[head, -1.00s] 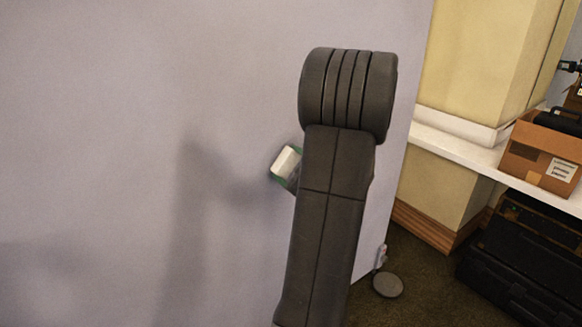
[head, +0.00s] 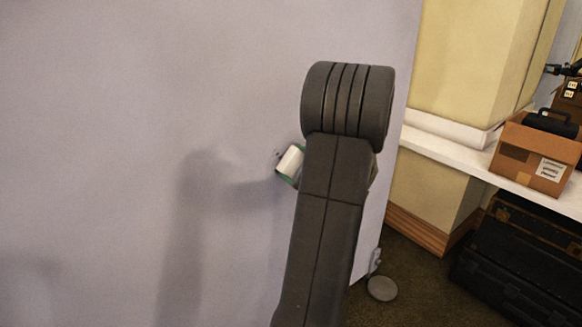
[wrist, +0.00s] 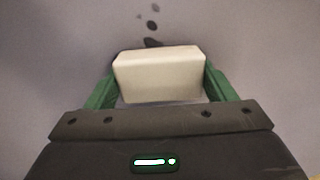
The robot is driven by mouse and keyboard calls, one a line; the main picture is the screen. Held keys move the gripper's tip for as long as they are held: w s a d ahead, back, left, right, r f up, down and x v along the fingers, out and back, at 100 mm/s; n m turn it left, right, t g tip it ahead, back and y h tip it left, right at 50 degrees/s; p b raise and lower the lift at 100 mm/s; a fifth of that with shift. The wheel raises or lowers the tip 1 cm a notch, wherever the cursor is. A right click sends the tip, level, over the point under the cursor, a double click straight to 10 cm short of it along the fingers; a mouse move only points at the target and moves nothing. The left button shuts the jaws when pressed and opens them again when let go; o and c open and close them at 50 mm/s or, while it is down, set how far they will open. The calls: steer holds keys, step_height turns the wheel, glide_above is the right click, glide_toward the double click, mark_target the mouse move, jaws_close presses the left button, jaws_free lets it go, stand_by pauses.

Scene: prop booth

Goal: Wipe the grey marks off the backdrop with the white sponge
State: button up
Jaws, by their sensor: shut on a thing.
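The white sponge (wrist: 160,75) is a pale block clamped between the green fingers of my gripper (wrist: 160,82) in the wrist view. It also shows in the head view (head: 291,160), just left of my dark arm, which hides most of the gripper. The backdrop (head: 100,120) is a large pale lilac panel facing me. Small dark grey marks (wrist: 152,26) lie on it just beyond the sponge's upper edge. They show faintly in the head view (head: 277,153), left of the sponge. I cannot tell whether the sponge touches the backdrop.
Right of the backdrop, a white shelf (head: 450,157) carries a cardboard box (head: 520,145). Dark cases (head: 505,270) stand below it. A round grey foot (head: 382,288) sits on the floor by the backdrop's edge. The backdrop's left side is clear apart from arm shadows.

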steer(key=shift+w+d, duration=0.75)
steer(key=shift+d, duration=0.2)
steer(key=shift+f+b, duration=0.1)
steer(key=shift+b, duration=0.25)
steer(key=shift+s+a, duration=0.1)
